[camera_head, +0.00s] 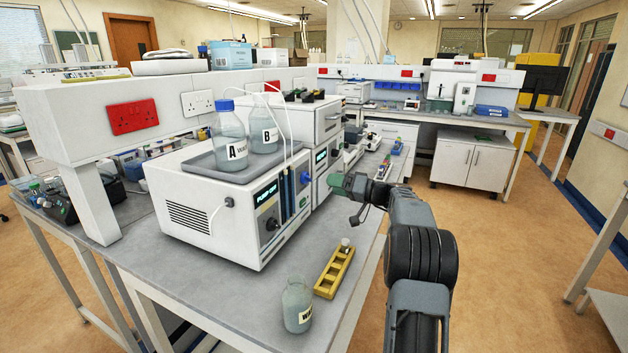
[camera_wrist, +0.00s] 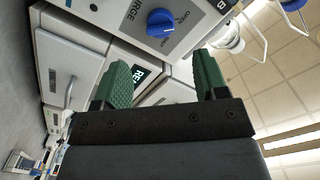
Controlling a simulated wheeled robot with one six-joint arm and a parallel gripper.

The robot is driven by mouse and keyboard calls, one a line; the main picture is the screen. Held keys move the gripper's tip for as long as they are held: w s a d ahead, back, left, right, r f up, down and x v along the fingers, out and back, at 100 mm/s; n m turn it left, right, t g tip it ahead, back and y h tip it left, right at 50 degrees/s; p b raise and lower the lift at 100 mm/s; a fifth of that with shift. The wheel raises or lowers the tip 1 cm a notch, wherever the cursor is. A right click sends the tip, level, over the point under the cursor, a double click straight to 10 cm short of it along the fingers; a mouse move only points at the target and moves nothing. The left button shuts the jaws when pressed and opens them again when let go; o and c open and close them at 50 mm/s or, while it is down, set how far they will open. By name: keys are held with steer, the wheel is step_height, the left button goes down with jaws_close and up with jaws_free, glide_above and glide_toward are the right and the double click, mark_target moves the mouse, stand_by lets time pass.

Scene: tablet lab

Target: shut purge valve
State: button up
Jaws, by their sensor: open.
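The purge valve is a blue knob (camera_wrist: 160,22) on a light front panel in the wrist view, beside printed lettering that reads "OPEN" and part of "PURGE". The blue knob also shows in the head view (camera_head: 305,178), on the front of the white pump unit (camera_head: 205,212). My gripper (camera_wrist: 163,70) has two green fingers spread apart with nothing between them. The knob lies beyond the fingertips, apart from them. In the head view my gripper (camera_head: 338,182) is just right of the pump front, its jaws partly hidden by its own body.
Bottles A (camera_head: 230,145) and B (camera_head: 264,135) stand in a tray on the pump, with thin tubes. A yellow rack (camera_head: 333,275) and a labelled bottle (camera_head: 297,310) stand on the bench before it. More instruments continue behind. Open floor (camera_head: 520,270) lies to the right.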

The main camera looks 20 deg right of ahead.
mark_target(310, 180)
steer(key=p+x, duration=0.1)
steer(key=x, duration=0.6)
steer(key=shift+w+a, duration=0.25)
steer(key=shift+a, duration=0.05)
steer(key=c, duration=0.9)
